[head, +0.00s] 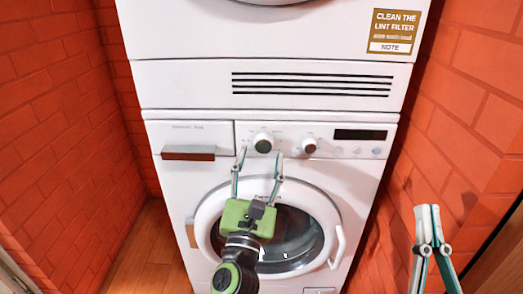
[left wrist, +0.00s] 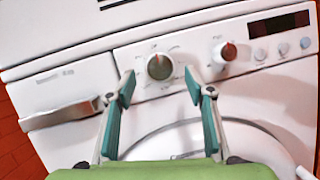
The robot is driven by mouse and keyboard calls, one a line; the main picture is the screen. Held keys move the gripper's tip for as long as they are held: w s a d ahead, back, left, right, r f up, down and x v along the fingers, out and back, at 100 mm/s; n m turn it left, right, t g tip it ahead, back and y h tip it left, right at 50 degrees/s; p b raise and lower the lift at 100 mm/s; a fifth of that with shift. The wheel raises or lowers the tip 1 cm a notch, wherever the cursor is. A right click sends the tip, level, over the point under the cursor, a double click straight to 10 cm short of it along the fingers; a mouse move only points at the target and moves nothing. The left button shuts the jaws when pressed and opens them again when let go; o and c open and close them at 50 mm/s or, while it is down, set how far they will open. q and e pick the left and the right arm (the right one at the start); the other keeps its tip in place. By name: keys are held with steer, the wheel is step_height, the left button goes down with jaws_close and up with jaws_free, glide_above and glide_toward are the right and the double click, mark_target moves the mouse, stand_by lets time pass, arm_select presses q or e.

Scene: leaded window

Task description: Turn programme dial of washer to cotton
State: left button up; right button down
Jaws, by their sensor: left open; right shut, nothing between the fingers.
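The washer (head: 345,180) is the white lower machine in the head view. Its larger dial (head: 263,143), dark-faced with a pale rim, sits left on the control panel; it also shows in the left wrist view (left wrist: 159,66). A smaller dial (head: 309,146) with a reddish mark sits to its right, also in the left wrist view (left wrist: 229,51). My left gripper (head: 260,152) is open, its fingers on either side of and just below the larger dial; contact cannot be told. The dial lettering is too small to read. My right gripper (head: 428,208) is shut and empty, at the lower right.
A dryer (head: 180,85) with a slotted grille stands on the washer. The washer has a drawer handle (head: 188,153) at left, a dark display (head: 360,134) at right and a round door (head: 290,240) below. Red brick walls (head: 60,130) close in both sides.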

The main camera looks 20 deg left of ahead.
arm_select(q)
steer(key=shift+x, duration=1)
arm_select(e)
steer(key=shift+w+f+g, duration=0.7)
steer(key=shift+f, duration=0.3)
